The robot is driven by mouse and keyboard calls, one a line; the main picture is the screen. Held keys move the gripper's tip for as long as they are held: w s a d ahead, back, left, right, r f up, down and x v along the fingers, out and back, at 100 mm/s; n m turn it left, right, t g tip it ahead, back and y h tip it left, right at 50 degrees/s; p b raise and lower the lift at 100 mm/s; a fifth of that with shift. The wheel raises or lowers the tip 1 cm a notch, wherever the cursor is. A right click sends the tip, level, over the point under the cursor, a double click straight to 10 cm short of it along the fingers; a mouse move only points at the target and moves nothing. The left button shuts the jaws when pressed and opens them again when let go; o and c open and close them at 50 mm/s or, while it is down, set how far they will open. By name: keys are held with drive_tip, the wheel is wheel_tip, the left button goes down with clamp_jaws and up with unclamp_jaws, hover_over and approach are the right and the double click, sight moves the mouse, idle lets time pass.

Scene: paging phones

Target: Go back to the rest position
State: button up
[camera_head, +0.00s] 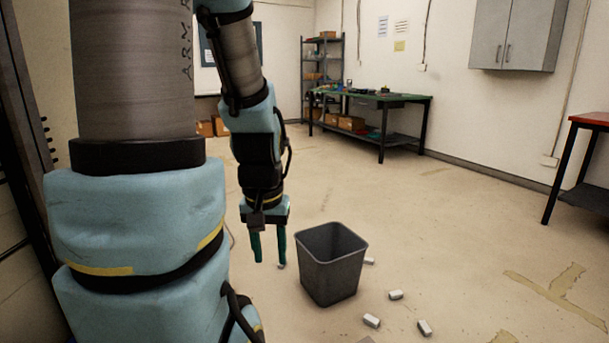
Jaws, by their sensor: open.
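My gripper (268,247) hangs at the end of my arm, pointing down, to the left of a dark grey bin (331,265). Its two green fingers are apart with nothing between them. A small white piece (281,266) shows close to the right fingertip; I cannot tell whether they touch. The bin stands upright on the floor, and its inside bottom is hidden. Several small white blocks lie on the floor around the bin, such as one in front (371,320), one to the right (396,295) and one at the lower right (424,328).
A green-topped workbench (385,97) and a shelf rack (324,60) stand at the back. A red-topped table (592,119) is at the right edge. A grey cabinet (515,35) hangs on the wall. The floor (450,220) between bin and benches is clear.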

wheel_tip(320, 180, up, 18)
drive_tip(key=p, duration=1.5)
drive_tip(key=shift+f+p, duration=0.2)
drive_tip(key=shift+p, duration=0.15)
